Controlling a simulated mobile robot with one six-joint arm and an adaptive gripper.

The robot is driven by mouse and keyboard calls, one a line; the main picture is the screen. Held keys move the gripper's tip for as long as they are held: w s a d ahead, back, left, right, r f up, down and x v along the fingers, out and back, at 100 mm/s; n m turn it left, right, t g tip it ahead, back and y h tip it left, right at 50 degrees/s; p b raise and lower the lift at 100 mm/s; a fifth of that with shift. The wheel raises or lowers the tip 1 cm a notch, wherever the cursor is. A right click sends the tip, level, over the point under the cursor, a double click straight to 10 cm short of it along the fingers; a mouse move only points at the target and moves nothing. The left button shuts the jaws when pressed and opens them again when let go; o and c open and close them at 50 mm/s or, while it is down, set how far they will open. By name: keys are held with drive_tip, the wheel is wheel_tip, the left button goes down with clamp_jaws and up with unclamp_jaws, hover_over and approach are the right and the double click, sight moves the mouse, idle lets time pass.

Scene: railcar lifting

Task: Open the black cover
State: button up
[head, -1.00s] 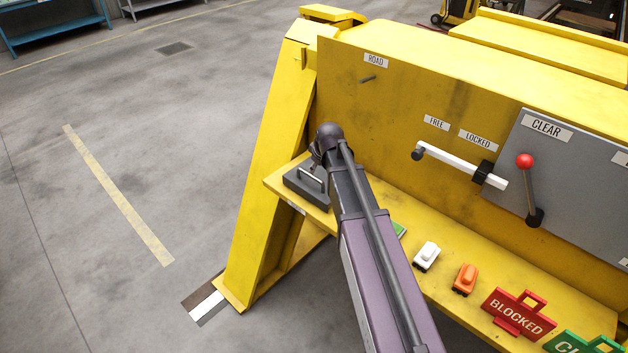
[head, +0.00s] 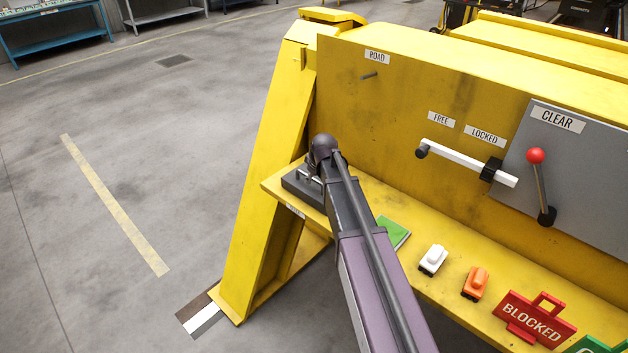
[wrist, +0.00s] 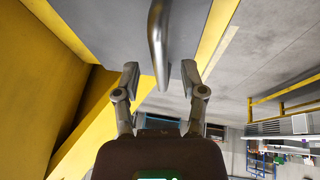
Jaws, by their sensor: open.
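The black cover (head: 302,192) is a dark grey, flat box lid at the left end of the yellow shelf, and it lies shut. Its metal handle (head: 311,172) is partly hidden by my arm in the head view. In the wrist view the cover's grey face (wrist: 112,22) fills the top, and the handle (wrist: 158,40) runs down between the fingers. My gripper (wrist: 160,80) is open, one finger on each side of the handle, with gaps visible on both sides. My gripper is mostly hidden behind my arm in the head view.
The yellow shelf (head: 408,265) also holds a green plate (head: 394,232), a white block (head: 433,259), an orange block (head: 475,283) and a red BLOCKED sign (head: 534,318). A white lever (head: 460,159) and a red-knobbed lever (head: 540,185) stick out on the right.

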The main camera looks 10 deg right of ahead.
drive_tip(key=shift+f, duration=0.1)
drive_tip(key=shift+c, duration=0.2)
clamp_jaws()
drive_tip(key=shift+w+d, duration=0.1)
drive_tip(key=shift+d, duration=0.05)
